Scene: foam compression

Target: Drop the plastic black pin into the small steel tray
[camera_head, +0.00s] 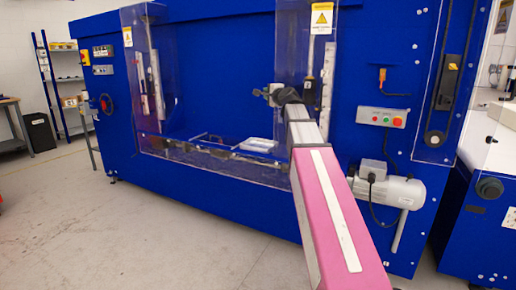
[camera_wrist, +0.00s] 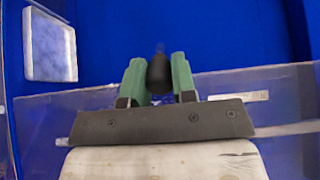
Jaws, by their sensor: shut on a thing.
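A black pin (camera_wrist: 159,72) stands between the two green fingers of my gripper (camera_wrist: 157,63) in the wrist view, and the gripper is shut on it. The small steel tray (camera_wrist: 50,48) shows at the upper left of the wrist view, apart from the pin. In the head view the tray (camera_head: 258,145) lies inside the bay of the blue machine, below and slightly left of my gripper (camera_head: 266,93). The pin cannot be made out clearly in the head view.
Clear guard panels (camera_head: 205,165) front the blue machine (camera_head: 215,75), and one upright panel stands close to my arm. A bar frame (camera_head: 208,137) lies left of the tray. A motor (camera_head: 400,191) and a button box (camera_head: 383,117) are on the machine's right.

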